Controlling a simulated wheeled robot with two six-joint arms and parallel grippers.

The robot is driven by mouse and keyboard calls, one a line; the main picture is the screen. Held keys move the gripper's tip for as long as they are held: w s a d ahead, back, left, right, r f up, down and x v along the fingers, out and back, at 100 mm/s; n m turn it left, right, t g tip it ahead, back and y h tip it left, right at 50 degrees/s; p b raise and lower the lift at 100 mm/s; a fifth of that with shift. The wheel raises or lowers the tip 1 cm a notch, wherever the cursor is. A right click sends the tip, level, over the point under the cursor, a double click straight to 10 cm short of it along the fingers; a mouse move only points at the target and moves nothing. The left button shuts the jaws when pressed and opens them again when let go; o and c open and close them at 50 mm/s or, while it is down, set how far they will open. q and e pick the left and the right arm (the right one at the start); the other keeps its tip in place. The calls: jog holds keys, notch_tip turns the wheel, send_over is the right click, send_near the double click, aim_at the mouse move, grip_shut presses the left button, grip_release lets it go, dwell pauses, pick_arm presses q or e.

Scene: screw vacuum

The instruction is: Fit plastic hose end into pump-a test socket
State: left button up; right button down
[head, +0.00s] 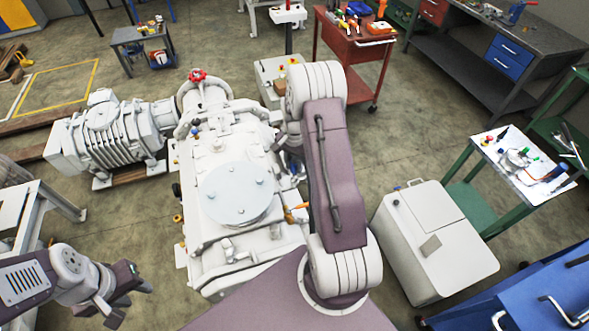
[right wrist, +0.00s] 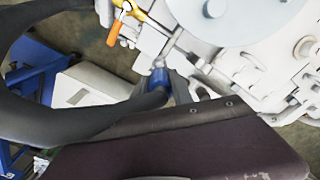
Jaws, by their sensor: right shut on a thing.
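The pump (head: 225,190) is a large white machine with a round bolted plate on top, in the middle of the head view. It also fills the upper right of the right wrist view (right wrist: 245,62). A thick black hose (right wrist: 60,118) curves in from the left of that view to a blue collar (right wrist: 160,76) beside the pump body. My right gripper (right wrist: 163,88) is shut on the hose near this collar. Whether the hose end touches or enters a socket cannot be told. My right arm hides this spot in the head view. My left gripper (head: 132,299) is open and empty at lower left.
A valve with an orange lever (right wrist: 117,22) sits on the pump near the hose end. A white cabinet (head: 435,240) stands right of the pump. A red tool cart (head: 352,45) and workbenches are farther back.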

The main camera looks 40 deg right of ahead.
aim_at(295, 171)
jog(key=f, duration=0.1)
jog(key=f+p, duration=0.1)
jog(key=f, duration=0.1)
jog(key=shift+s+f+p, duration=0.2)
jog(key=shift+f+p, duration=0.05)
jog(key=shift+p, duration=0.05)
jog(key=shift+w+f, duration=0.25)
jog(key=shift+w, duration=0.05)
jog(key=c, duration=1.2)
grip_release()
jog(key=shift+o, duration=0.5)
jog(key=shift+s+r, duration=0.15)
jog(key=shift+s, duration=0.1)
